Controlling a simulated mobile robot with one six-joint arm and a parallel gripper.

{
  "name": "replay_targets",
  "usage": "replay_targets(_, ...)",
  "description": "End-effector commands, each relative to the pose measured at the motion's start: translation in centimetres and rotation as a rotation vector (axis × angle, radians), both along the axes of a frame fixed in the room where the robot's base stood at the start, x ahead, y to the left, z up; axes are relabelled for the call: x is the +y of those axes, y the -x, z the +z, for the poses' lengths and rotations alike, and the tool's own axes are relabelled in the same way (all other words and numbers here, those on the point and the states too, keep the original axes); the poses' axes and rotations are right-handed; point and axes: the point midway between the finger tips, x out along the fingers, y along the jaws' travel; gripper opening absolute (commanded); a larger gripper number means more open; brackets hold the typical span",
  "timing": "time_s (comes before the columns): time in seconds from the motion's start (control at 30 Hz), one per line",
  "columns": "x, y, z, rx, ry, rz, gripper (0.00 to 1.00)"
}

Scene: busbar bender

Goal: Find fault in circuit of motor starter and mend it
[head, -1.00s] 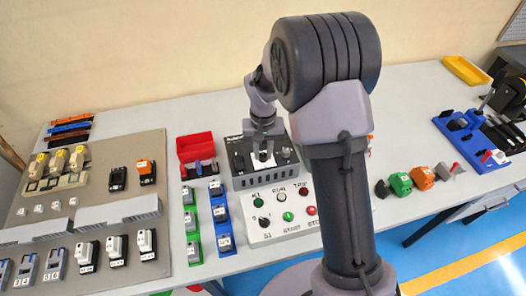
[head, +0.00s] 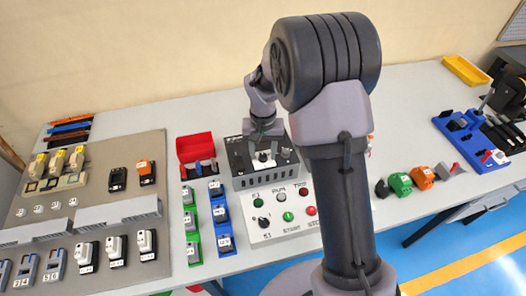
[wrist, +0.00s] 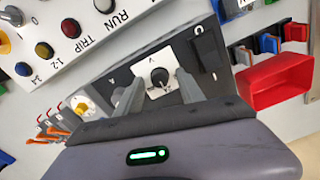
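A dark grey tester box (head: 262,176) stands mid-bench with a black rotary knob on a white plate. In the wrist view the knob (wrist: 160,77) lies between the two fingertips of my gripper (wrist: 157,90). The fingers are apart, and I cannot tell whether they touch it. In the head view my gripper (head: 264,144) is over the box, partly hiding its top. A white control box (head: 283,216) in front carries lamps and buttons marked RUN, TRIP and START. The board (head: 85,212) at the left holds several motor starter parts and grey ducts.
A red bin (head: 196,147) stands left of the tester, with green and blue rails of small modules before it. Green and orange parts (head: 411,182), a blue fixture (head: 465,135) and a yellow tray (head: 466,71) are at the right. The back of the bench is mostly clear.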

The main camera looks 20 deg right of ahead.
Motion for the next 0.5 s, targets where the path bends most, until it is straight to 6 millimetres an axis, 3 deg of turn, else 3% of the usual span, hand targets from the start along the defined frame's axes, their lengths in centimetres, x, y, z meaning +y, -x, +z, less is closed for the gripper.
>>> replay_targets(0.17,0.0,0.0,0.1,0.0,0.0,0.0,0.45)
replay_targets(0.27,0.0,-0.1,1.4,-0.003,0.0,0.0,0.45)
replay_targets(0.5,0.0,-0.1,9.3,-0.004,0.0,0.0,0.45)
